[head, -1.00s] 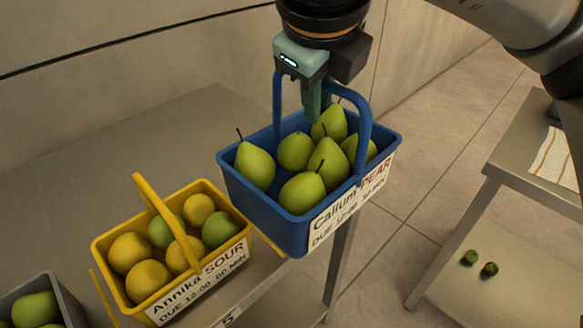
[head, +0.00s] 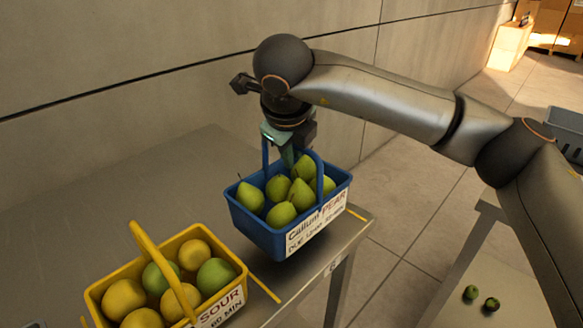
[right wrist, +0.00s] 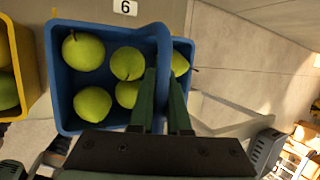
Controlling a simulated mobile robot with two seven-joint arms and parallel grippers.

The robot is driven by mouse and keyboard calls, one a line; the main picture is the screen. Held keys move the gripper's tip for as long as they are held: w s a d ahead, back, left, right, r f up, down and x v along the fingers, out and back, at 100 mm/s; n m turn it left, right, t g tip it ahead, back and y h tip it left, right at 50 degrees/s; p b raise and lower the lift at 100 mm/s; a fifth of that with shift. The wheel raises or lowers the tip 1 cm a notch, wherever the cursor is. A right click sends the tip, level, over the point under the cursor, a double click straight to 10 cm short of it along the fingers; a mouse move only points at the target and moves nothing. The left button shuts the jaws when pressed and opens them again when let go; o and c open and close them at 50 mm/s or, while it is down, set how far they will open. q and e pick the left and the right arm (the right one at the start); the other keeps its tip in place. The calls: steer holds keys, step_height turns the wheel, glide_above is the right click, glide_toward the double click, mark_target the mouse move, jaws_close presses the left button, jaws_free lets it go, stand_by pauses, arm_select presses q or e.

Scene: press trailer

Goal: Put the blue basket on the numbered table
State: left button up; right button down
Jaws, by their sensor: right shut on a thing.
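The blue basket (head: 257,230) holds several green pears and has a white label reading "Callum PEAR". My right gripper (head: 288,157) is shut on its raised handle. The right wrist view shows the fingers (right wrist: 163,88) at the handle and the basket (right wrist: 56,85) below them. The basket is upright over the far right end of the numbered table (head: 150,180), beside a "6" tag on the front edge. A dark shadow lies under it; I cannot tell whether its bottom touches the tabletop. My left gripper is not in view.
A yellow basket (head: 226,262) with yellow and green fruit stands on the table to the left of the blue one. Yellow marks lie on the tabletop near the blue basket. A wall runs behind.

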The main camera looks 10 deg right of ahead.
mark_target(288, 190)
steer(key=shift+w+f, duration=0.15)
steer(key=shift+w, duration=0.15)
steer(key=shift+w+f, duration=0.2)
steer(key=shift+f, duration=1.65)
steer(key=c, duration=0.9)
jaws_free()
steer(key=shift+f, duration=0.1)
steer(key=v, duration=1.2)
